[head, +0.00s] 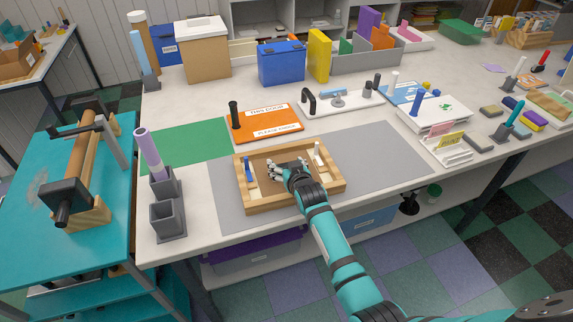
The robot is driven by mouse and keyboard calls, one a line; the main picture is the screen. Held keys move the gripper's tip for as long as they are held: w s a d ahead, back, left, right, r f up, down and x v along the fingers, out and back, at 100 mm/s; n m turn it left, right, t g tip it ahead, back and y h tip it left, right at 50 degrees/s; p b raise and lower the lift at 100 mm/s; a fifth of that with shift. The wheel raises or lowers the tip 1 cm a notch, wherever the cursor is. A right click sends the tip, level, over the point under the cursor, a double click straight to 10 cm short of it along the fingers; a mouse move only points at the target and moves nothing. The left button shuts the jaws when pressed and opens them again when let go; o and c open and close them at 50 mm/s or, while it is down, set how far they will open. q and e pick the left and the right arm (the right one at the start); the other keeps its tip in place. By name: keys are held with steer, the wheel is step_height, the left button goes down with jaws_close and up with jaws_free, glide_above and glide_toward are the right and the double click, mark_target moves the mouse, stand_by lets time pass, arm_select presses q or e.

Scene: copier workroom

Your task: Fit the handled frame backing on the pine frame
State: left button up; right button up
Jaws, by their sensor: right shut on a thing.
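The pine frame (322,197) lies flat on the grey mat near the front edge of the bench. A brown panel, the handled frame backing (262,167), shows inside its border. Whether it sits fully down or slightly raised I cannot tell. My right gripper (288,168) reaches in from the lower right and is shut at the middle of the backing, where its handle is hidden by the fingers. A small blue-and-white piece (250,170) stands at the frame's left side and a pale upright piece (318,152) at its right. My left gripper is out of view.
Behind the frame are an orange sign board (268,122) with a black post and a white board (343,103) with a black handle. A grey cup holder (168,219) stands left. The grey mat (385,155) is clear to the right.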

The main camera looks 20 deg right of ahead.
steer(key=shift+f, duration=0.1)
steer(key=o, duration=1.3)
steer(key=shift+s, duration=0.1)
steer(key=v, duration=1.1)
steer(key=shift+s+r, duration=0.25)
steer(key=shift+s, duration=0.1)
